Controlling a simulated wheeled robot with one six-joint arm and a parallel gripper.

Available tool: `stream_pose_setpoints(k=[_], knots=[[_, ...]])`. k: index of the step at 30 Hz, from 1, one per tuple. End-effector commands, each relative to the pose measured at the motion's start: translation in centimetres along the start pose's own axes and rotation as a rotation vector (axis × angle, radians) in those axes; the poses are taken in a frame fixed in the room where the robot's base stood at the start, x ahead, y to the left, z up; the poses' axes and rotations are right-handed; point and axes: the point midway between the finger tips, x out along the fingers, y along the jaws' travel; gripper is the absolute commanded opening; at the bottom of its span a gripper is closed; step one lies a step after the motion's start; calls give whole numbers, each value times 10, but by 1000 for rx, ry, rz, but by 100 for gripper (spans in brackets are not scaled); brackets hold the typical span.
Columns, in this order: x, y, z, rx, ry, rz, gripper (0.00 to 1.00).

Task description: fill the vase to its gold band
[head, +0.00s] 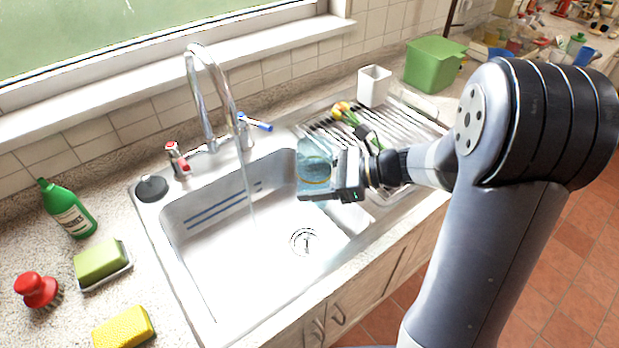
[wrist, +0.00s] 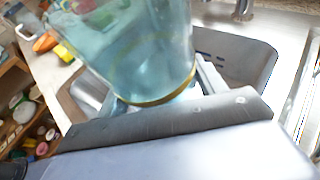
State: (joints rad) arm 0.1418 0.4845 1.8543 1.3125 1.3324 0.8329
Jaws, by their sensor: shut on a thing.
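The vase (head: 313,157) is clear bluish glass with a thin gold band, which also shows in the wrist view (wrist: 155,101). My gripper (head: 340,178) is shut on the vase and holds it above the right side of the sink (head: 222,278). The faucet (head: 192,85) runs a thin stream of water (head: 251,190) into the sink. The vase is to the right of the stream, apart from it. A bluish tint shows inside the vase, but I cannot tell a water level.
A red-marked tap handle (head: 176,158) and a blue one (head: 255,123) flank the faucet. Flowers (head: 347,113) and a white cup (head: 374,86) are at the drainboard. A green bottle (head: 68,208), green sponge (head: 101,258), red brush (head: 36,289) and yellow sponge (head: 123,328) stand left.

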Motion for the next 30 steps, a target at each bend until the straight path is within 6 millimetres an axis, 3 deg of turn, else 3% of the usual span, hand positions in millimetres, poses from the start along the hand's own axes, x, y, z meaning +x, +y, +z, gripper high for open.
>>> stream_pose_setpoints(k=[16, 30], knots=[[63, 0, 6, -2, 0, 2, 34], [77, -1, 9, 0, -1, -1, 34]])
